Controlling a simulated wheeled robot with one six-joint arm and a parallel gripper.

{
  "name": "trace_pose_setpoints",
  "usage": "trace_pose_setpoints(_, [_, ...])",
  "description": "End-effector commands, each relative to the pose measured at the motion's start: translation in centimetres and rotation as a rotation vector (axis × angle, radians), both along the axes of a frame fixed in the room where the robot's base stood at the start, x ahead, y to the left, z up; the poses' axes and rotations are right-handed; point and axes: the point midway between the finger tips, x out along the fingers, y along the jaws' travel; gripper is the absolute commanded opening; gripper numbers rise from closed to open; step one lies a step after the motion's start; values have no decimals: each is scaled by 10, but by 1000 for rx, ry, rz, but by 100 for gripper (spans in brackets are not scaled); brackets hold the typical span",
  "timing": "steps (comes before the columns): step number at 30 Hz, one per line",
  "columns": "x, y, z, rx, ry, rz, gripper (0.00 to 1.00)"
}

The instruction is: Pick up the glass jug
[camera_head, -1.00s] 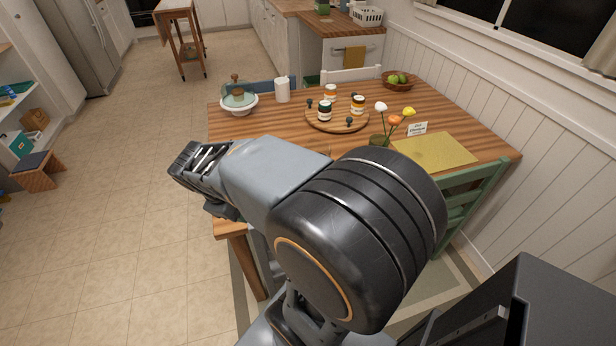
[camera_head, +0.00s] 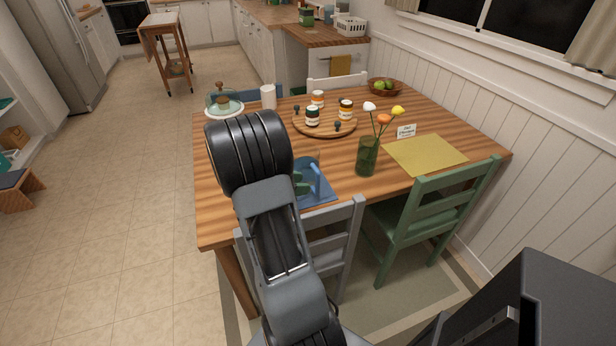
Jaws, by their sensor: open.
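I cannot surely pick out a glass jug. A blue upright shape like a handle (camera_head: 316,180) stands on a blue mat (camera_head: 325,196) at the table's near edge, beside a small green item (camera_head: 301,187); my arm partly covers this spot. A green glass vase (camera_head: 367,160) with white, orange and yellow flowers stands to its right. A clear glass dome (camera_head: 222,97) sits on a white dish at the table's far left. My arm rises in front of the table's left part, and my gripper is hidden behind it.
The wooden table (camera_head: 222,205) holds a round tray (camera_head: 330,127) with several jars, a white cylinder (camera_head: 268,97), a fruit bowl (camera_head: 385,88) and a yellow mat (camera_head: 425,154). A grey chair (camera_head: 345,235) and a green chair (camera_head: 425,210) stand at the near side. Floor is free at left.

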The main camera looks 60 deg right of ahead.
Motion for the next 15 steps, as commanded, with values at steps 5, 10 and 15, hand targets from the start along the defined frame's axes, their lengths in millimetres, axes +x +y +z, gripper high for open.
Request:
trace_pose_setpoints(5, [-8, -11, -6, 1, -1, -1, 45])
trace_pose_setpoints(10, [-13, -19, -10, 1, 0, -3, 45])
trace_pose_setpoints(15, [-24, -38, -20, 2, 0, -3, 45])
